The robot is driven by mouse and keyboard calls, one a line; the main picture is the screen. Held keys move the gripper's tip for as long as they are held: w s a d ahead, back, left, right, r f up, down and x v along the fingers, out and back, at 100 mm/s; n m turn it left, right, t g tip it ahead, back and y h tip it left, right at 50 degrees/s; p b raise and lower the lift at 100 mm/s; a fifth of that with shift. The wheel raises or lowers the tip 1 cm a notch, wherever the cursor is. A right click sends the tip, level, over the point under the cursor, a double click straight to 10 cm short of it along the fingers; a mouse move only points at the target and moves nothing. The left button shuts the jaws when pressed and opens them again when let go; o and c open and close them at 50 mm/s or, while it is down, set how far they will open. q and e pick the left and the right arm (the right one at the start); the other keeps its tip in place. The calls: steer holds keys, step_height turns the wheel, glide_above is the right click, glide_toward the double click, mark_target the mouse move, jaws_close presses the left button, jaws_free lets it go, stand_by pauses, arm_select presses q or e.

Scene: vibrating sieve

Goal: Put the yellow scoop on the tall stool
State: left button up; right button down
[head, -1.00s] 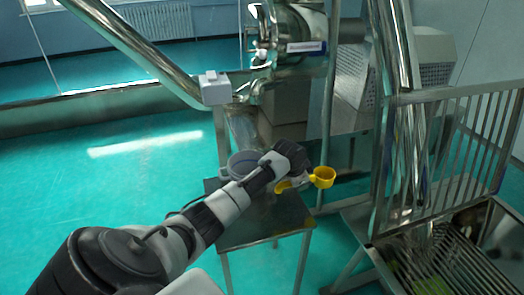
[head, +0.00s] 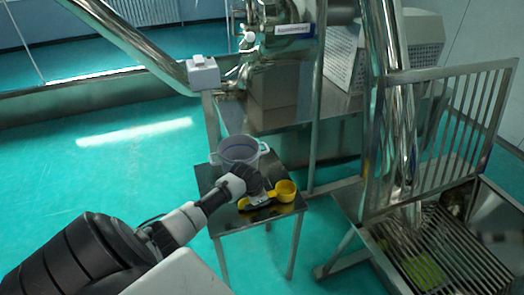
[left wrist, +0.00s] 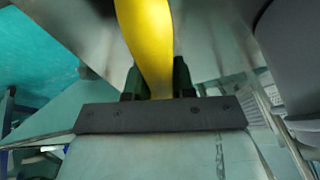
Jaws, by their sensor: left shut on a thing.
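The yellow scoop (head: 284,191) is over the right part of the tall stool's dark metal top (head: 228,221) in the head view. My left gripper (head: 255,201) is shut on its handle. In the left wrist view the yellow handle of the scoop (left wrist: 148,40) runs up from between the fingers (left wrist: 158,80). The scoop looks very close to the stool top, but I cannot tell whether it touches. The right gripper is not in view.
A grey pot with handles (head: 239,151) stands at the back of the stool top, close to my gripper. The steel sieve machine (head: 280,98) is behind. A metal railing (head: 440,150) and steps are at right. Green floor is open at left.

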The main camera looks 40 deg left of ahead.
arm_select(q)
steer(key=o, duration=0.9)
